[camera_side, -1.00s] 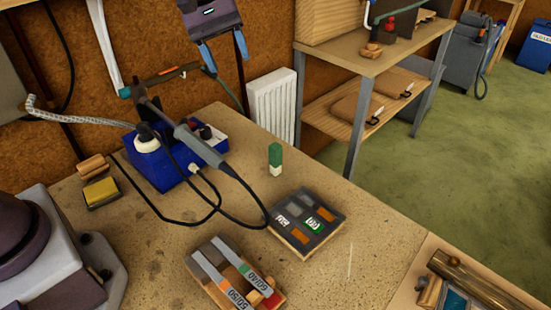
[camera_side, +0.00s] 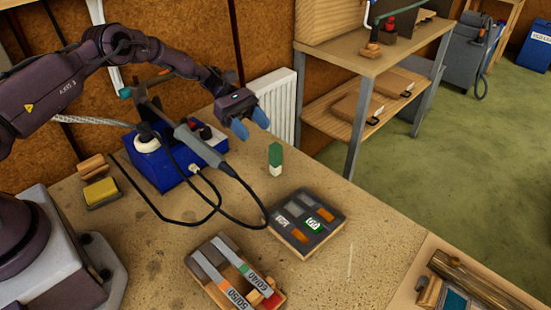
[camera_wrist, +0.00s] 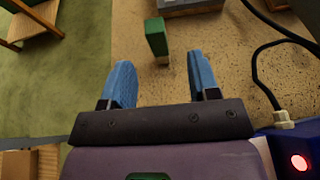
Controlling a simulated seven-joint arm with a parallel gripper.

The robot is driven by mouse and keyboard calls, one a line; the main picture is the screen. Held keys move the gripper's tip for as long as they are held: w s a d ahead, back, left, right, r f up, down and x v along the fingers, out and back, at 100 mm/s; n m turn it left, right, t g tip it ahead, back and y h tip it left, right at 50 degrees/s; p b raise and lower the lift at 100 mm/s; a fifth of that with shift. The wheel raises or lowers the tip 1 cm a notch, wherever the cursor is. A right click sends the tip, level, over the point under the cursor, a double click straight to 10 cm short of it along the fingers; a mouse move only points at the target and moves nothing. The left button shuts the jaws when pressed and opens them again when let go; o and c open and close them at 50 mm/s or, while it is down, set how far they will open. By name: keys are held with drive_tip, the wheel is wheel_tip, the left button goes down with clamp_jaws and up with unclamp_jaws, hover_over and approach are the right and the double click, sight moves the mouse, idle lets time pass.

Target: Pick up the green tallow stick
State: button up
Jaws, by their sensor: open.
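The green tallow stick (camera_side: 275,155) stands upright on the bench, green with a pale lower end, behind the dark sectioned tray. In the wrist view the stick (camera_wrist: 156,37) is ahead of the fingers, nearer the left one. My gripper (camera_side: 252,122) has blue fingers and hangs above the bench, up and left of the stick in the side view. In the wrist view my gripper (camera_wrist: 161,75) is open with nothing between its fingers. It is apart from the stick.
A blue soldering station (camera_side: 165,160) with a looping black cable stands left of the stick. A dark sectioned tray (camera_side: 330,232) and a wooden holder with labelled solder bars (camera_side: 212,287) lie in front. A white radiator (camera_side: 272,100) is behind. Bench around the stick is clear.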

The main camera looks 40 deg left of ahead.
sight(272, 145)
drive_tip(key=x, duration=0.8)
drive_tip(key=shift+w+d+r, duration=0.1)
drive_tip(key=shift+w+d, duration=0.05)
drive_tip(key=shift+w, duration=0.05)
clamp_jaws()
